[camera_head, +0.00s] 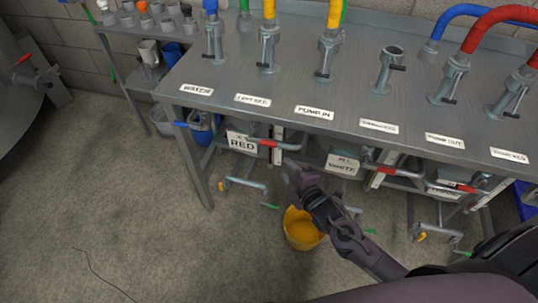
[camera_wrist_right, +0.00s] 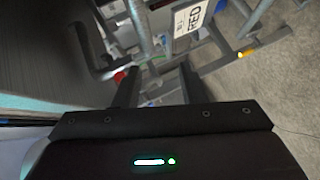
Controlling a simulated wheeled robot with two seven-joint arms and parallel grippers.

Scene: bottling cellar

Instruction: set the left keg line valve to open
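The label that seems to read LEFT KEG (camera_head: 252,100) is on the bench's front edge, below a valve post (camera_head: 267,50) with a yellow hose. Below the label, a red-handled lever (camera_head: 268,143) lies roughly level along the bench front. I cannot tell for sure which line it belongs to. My right gripper (camera_head: 296,174) is below and just right of this lever, apart from it. In the right wrist view its two fingers (camera_wrist_right: 160,82) stand apart with nothing clearly held; a small red part (camera_wrist_right: 120,77) shows beside the left finger.
A RED sign (camera_head: 242,142) hangs behind the lever. A yellow bucket (camera_head: 302,230) stands below my right arm.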

